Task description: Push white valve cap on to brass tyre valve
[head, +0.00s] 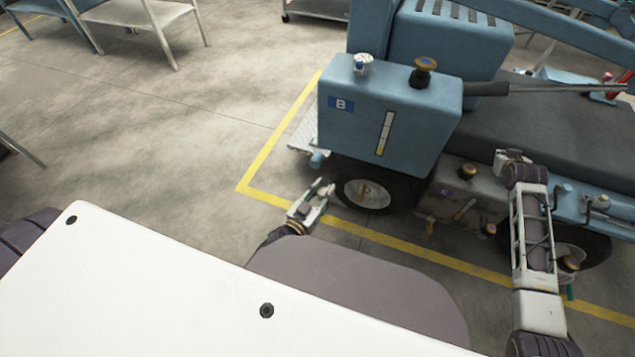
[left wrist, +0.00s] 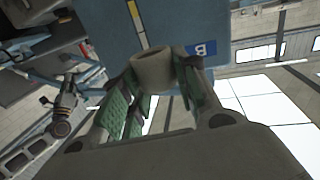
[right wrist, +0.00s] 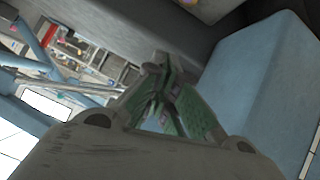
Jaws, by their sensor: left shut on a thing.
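My left gripper (head: 322,191) is low beside the front wheel of the blue machine, just left of the tyre. In the left wrist view its green-padded fingers are shut on a pale, short cylindrical cap (left wrist: 154,68), seen dull grey in shade. A small brass-coloured part, the tyre valve (head: 367,193), shows at the middle of the white wheel rim. The cap appears apart from it. My right gripper (head: 513,157) is at the machine's side; in the right wrist view its fingers (right wrist: 160,75) meet with nothing clear between them.
The blue machine (head: 390,120) marked B carries a white-topped cap (head: 362,64) and a dark knob (head: 424,72) on top. A grey tank (head: 465,190) stands right of the wheel. Yellow floor lines (head: 278,135) run around it.

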